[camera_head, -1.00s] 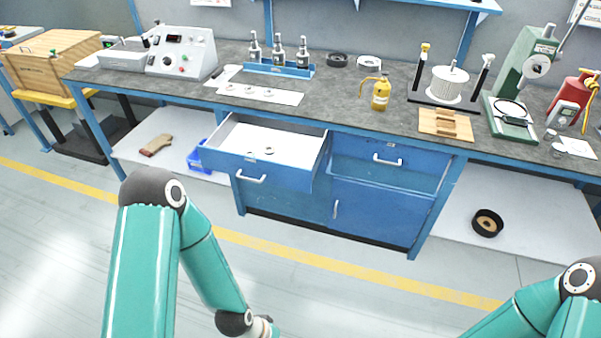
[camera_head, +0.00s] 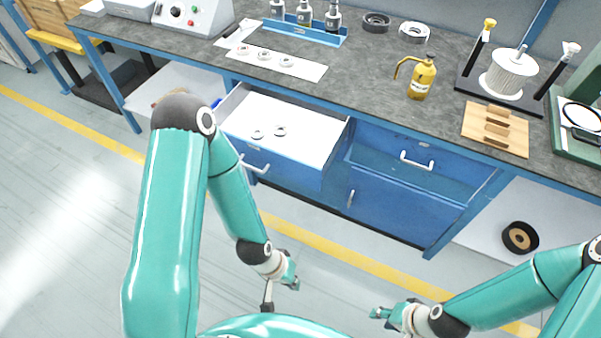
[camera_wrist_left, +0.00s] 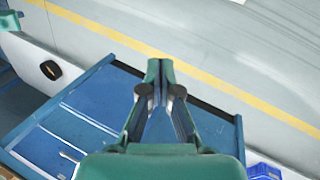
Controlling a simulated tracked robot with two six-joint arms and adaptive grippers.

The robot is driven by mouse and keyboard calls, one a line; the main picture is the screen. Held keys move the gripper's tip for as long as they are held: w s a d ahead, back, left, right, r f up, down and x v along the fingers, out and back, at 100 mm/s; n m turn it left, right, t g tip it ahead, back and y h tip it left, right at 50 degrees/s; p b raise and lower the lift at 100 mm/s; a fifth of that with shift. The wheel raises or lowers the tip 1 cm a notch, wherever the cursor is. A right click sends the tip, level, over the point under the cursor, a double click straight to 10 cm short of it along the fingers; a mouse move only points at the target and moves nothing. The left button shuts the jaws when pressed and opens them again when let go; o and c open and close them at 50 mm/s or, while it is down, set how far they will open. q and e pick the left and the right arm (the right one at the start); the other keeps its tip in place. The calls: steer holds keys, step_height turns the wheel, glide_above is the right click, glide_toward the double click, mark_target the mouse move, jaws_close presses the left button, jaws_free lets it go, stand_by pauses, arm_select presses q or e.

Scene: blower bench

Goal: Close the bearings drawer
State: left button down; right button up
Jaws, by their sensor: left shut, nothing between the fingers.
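The bearings drawer (camera_head: 290,170) is the upper left drawer of the blue cabinet. It is pulled out, with its white inside showing and two small rings (camera_head: 280,131) lying in it.
The closed right drawer (camera_head: 410,165) sits beside the open one. The bench top (camera_head: 370,75) above carries a yellow bottle (camera_head: 421,80), a spool stand (camera_head: 508,75) and a strip with several rings (camera_head: 300,69). A black wheel (camera_head: 519,238) lies on the lower right shelf. The floor in front is clear.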

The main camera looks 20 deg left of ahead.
arm_select(q)
steer(key=m+t+y+b, duration=0.3)
steer(key=m+t+b, duration=1.1)
steer(key=m+b, duration=1)
glide_toward(300, 173)
steer(key=n+b, duration=0.3)
steer(key=x, duration=0.5)
steer(key=shift+w+f+b, duration=0.25)
steer(key=shift+w+b, duration=0.05)
steer(key=shift+w+d, duration=0.1)
steer(key=shift+w, duration=0.45)
